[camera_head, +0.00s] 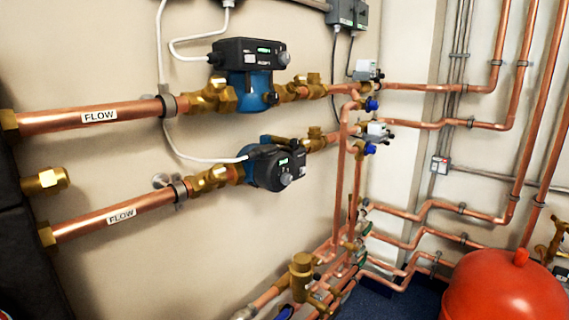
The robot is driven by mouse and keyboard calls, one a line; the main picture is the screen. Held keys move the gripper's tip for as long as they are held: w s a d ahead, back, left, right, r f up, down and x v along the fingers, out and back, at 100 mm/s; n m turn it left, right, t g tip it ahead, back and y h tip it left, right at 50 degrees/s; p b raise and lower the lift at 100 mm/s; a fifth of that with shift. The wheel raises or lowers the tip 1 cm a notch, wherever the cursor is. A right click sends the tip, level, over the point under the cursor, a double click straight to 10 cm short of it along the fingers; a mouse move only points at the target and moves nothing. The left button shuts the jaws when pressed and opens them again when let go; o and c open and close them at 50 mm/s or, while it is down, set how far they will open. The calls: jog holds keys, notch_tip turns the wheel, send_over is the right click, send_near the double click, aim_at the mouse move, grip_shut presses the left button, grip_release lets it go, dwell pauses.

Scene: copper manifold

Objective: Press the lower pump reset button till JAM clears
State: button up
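The lower pump (275,168) has a blue body and a dark round control head. It sits in the lower copper pipe line on the wall, in the middle of the head view. Its face carries a small green-lit display (284,161) and light grey knobs or buttons (286,179); the text is too small to read, so I cannot tell whether it says JAM. The upper pump (247,78), also blue with a black head and a green display, is above it. My gripper is not in view.
Copper pipes labelled FLOW (98,116) run from the left to both pumps. White cables hang by the wall. Vertical copper pipes (341,180) stand right of the lower pump. A red tank (505,290) fills the lower right. The space before the lower pump looks clear.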

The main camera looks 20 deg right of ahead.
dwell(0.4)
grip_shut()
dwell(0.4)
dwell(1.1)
